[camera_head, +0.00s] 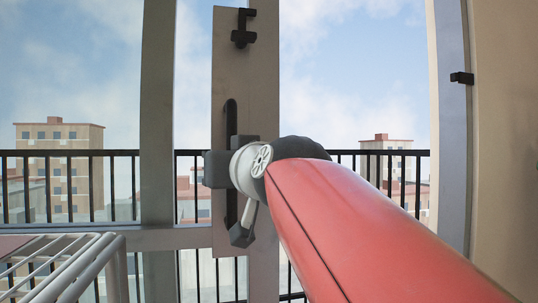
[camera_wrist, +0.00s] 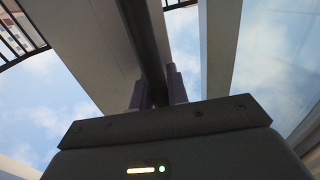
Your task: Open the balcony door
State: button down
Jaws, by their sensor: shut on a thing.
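The balcony door's pale grey stile (camera_head: 262,85) stands upright in the middle of the head view. A long dark vertical handle (camera_head: 231,112) is on it, and it also shows as a dark bar in the wrist view (camera_wrist: 138,30). My gripper (camera_head: 228,175) is at the handle's middle, and my red arm reaches to it from the lower right. In the wrist view the two fingers of my gripper (camera_wrist: 158,88) are on either side of the bar, shut on it. The fingertips are partly hidden in the head view. The stile stands well apart from the right-hand frame (camera_head: 453,130).
A black latch piece (camera_head: 243,28) is high on the stile, and a black catch (camera_head: 462,78) is on the right frame. A white wire rack (camera_head: 75,265) stands at the lower left. A black balcony railing (camera_head: 75,153) runs behind the door.

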jog(key=shift+s+a, duration=0.15)
jog(key=shift+a, duration=0.45)
jog(key=c, duration=1.6)
grip_release()
jog(key=shift+c, duration=0.2)
jog(key=b+v, duration=0.1)
jog(key=v, duration=0.6)
jog(key=shift+s+d, duration=0.25)
jog(key=shift+s, duration=0.05)
